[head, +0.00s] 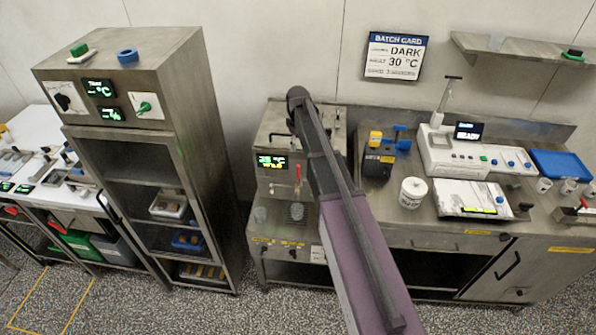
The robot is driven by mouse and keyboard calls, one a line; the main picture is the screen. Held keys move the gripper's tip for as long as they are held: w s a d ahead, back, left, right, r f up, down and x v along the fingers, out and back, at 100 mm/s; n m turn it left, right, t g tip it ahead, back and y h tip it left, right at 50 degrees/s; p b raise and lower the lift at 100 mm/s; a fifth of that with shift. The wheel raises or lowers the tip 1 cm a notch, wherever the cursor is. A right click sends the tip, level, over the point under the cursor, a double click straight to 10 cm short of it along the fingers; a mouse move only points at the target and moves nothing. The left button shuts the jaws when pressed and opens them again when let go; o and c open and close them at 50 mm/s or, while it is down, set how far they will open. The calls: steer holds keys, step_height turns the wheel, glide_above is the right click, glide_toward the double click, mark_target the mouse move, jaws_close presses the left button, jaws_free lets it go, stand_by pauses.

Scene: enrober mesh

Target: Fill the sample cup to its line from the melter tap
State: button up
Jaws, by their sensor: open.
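The melter (265,140) is a steel box on the middle counter, with a lit green display on its front. A red tap lever (298,173) stands upright on its front, above a dark round grid (296,212). Several small white cups (543,185) stand at the far right of the counter. I cannot tell which is the sample cup, and no fill line or contents can be read. My arm crosses the melter's right side. My gripper is not visible.
A tall steel cabinet (190,70) stands left of the melter. Right of my arm are a black and yellow device (380,160), a white lidded jar (411,193), a scale (470,200) and a blue tray (562,164). A batch card (395,55) reads DARK 30 °C.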

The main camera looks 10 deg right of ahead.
mark_target(298, 177)
steer(key=shift+f, duration=0.1)
step_height(298, 177, down, 14)
steer(key=b, duration=1.3)
steer(key=shift+r+b, duration=0.25)
steer(key=shift+b, duration=0.1)
jaws_close()
